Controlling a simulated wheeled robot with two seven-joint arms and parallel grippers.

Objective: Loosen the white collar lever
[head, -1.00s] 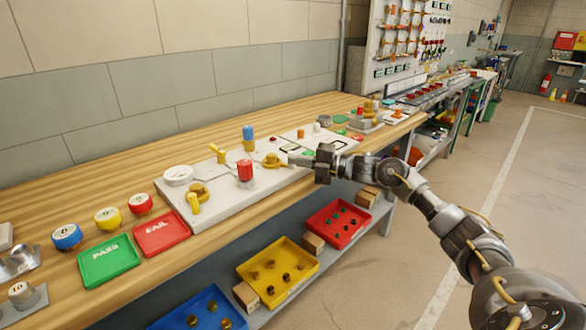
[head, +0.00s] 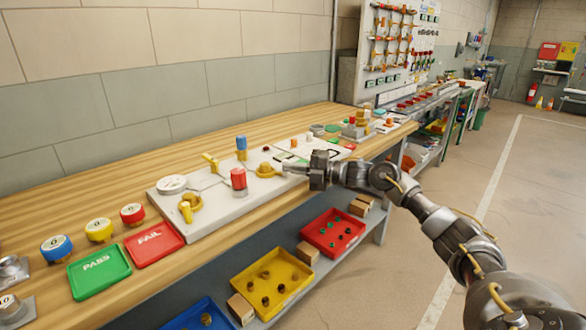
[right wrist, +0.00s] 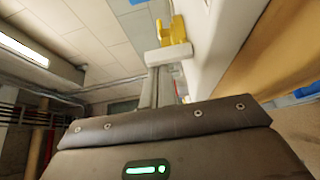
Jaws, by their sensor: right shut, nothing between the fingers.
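The pale valve board (head: 215,212) lies on the wooden bench with several fittings on it. My right gripper (head: 287,168) reaches in from the right over the board's right end, shut and empty. Its tips are at or very near a yellow brass fitting (head: 267,171); contact cannot be told. In the right wrist view, a pale block (right wrist: 168,55) shows at the ends of my right fingers (right wrist: 162,72), with a yellow fitting (right wrist: 182,32) just beyond. Whether the pale block is the white collar lever or part of the fingertips is unclear. My left gripper is out of view.
The board also carries a red knob (head: 238,179), a blue knob (head: 241,143), yellow levers (head: 210,160) and a white round dial (head: 172,184). Green (head: 100,274) and red (head: 153,245) trays lie left. Bins, including a yellow one (head: 290,291), sit below. Open floor lies right.

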